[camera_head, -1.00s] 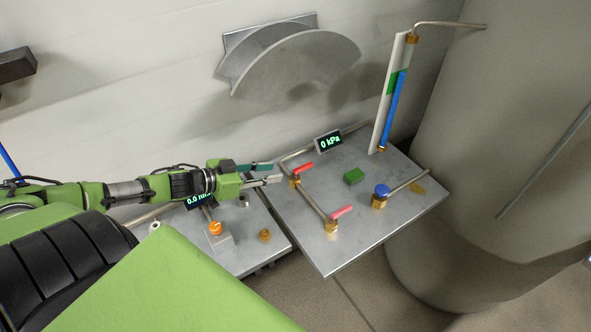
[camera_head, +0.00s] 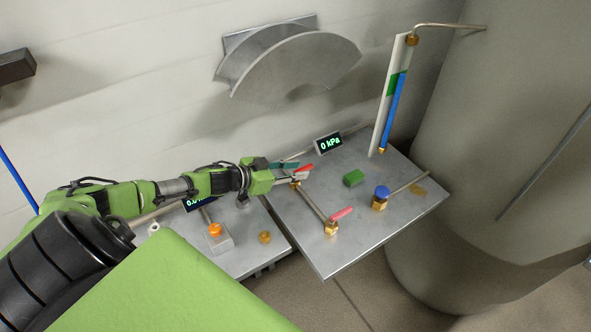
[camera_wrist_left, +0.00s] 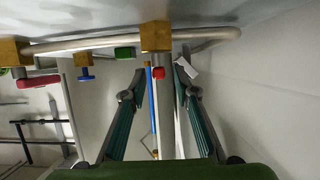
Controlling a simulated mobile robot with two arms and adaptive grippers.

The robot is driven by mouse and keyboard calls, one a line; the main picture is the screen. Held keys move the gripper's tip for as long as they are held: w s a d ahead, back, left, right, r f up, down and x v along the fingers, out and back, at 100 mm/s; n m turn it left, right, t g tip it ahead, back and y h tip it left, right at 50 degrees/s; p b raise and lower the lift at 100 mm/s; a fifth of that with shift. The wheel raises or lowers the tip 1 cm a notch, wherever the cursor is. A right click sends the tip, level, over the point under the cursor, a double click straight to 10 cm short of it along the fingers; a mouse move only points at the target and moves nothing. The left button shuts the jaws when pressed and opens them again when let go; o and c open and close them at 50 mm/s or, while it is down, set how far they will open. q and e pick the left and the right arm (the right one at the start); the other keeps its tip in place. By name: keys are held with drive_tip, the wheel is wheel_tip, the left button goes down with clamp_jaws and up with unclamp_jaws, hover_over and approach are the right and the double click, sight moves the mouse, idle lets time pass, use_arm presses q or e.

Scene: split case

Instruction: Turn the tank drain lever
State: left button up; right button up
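A red lever (camera_head: 305,169) sits on a brass valve at the back left of the metal panel (camera_head: 300,240). A pinkish-red lever (camera_head: 341,213) sits on another brass valve near the front edge; which lever is the tank drain lever is not labelled. My left gripper (camera_head: 302,170) is open at the back red lever, partly covering its valve. In the left wrist view, the red lever end (camera_wrist_left: 158,73) and brass valve (camera_wrist_left: 155,37) appear between the parted fingers (camera_wrist_left: 158,78); contact cannot be told. My right gripper is not in view.
A blue knob (camera_head: 381,191), a green block (camera_head: 353,178) and a 0 kPa display (camera_head: 328,142) are on the panel. A blue level gauge (camera_head: 396,105) stands at the back by the large tank (camera_head: 500,160). An orange knob (camera_head: 215,230) is on the left panel.

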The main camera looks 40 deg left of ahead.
use_arm(q)
clamp_jaws()
drive_tip(key=shift+w, duration=0.1)
drive_tip(key=shift+f+m+g+h+b, duration=0.1)
drive_tip(key=shift+m+g+h+b, duration=0.3)
drive_tip(key=shift+m+h+b, duration=0.55)
drive_tip(key=m+g+h+b, duration=0.2)
drive_tip(key=b, duration=0.1)
drive_tip(key=shift+m+h+b, duration=0.65)
drive_tip(key=shift+d+g, duration=0.1)
drive_tip(key=shift+g, duration=0.2)
